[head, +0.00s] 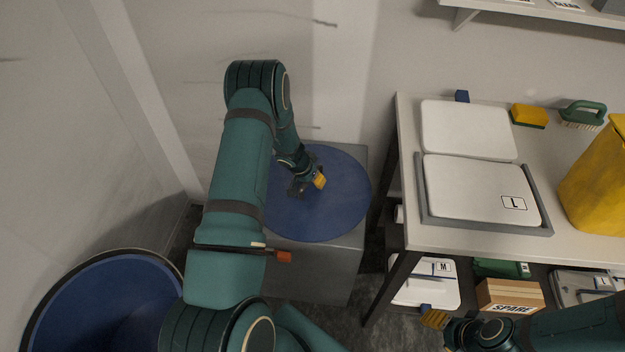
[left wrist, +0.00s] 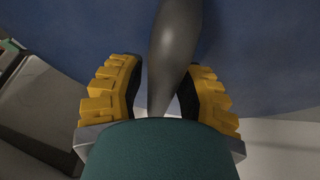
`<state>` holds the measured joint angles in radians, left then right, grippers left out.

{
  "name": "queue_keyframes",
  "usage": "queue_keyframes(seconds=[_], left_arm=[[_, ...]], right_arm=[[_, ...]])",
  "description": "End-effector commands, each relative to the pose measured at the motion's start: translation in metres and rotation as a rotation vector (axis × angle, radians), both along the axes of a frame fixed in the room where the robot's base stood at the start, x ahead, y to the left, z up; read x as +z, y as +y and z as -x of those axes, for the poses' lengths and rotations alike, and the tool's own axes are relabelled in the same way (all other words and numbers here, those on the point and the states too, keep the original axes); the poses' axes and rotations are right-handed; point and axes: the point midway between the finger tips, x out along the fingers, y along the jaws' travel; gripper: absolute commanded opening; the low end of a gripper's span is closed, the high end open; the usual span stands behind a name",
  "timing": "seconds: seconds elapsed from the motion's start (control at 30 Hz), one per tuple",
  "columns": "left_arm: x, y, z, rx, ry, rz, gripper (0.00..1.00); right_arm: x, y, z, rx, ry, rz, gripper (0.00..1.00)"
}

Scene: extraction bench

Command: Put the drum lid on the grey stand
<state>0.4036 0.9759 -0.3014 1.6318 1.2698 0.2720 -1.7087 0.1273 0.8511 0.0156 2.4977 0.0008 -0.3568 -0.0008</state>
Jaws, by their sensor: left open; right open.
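The blue round drum lid (head: 335,215) lies on top of the grey stand (head: 310,272) and covers most of its top. My left gripper (head: 316,182) is over the middle of the lid, by its dark grey handle (head: 296,188). In the left wrist view the handle (left wrist: 175,55) stands between the two yellow fingers of my left gripper (left wrist: 160,100), which are open; I cannot tell whether they touch it. The blue lid (left wrist: 255,60) fills the background there. My right gripper (head: 436,318) is open and empty at the bottom, by the bench's lower shelf.
An open blue drum (head: 105,310) stands at lower left. The bench (head: 405,165) on the right holds white containers, a sponge (head: 529,116), a green brush (head: 583,113) and a yellow bin (head: 598,180). Boxes sit below it. A wall is close behind the stand.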

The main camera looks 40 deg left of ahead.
Motion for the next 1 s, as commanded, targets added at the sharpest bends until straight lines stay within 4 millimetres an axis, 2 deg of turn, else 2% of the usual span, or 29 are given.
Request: queue_keyframes(seconds=[0.17,0.5,0.63,0.8,1.0], left_arm=[[0.014,0.002,0.005,0.002,-0.002,-0.001,0.34],[0.076,0.010,0.031,0.001,-0.002,-0.001,0.34],[0.095,0.012,0.039,0.001,-0.002,-0.001,0.34],[0.108,0.013,0.045,0.001,-0.001,-0.001,0.34],[0.108,0.010,0.048,0.000,0.006,0.003,0.34]], right_arm=[[0.003,0.000,0.000,0.000,0.001,0.000,0.57],[0.014,0.000,0.003,0.001,0.006,-0.001,0.57],[0.018,0.000,0.003,0.002,0.008,-0.001,0.57],[0.020,0.000,0.004,0.003,0.009,-0.002,0.57],[0.020,0.001,0.004,0.002,0.010,-0.002,0.57]])
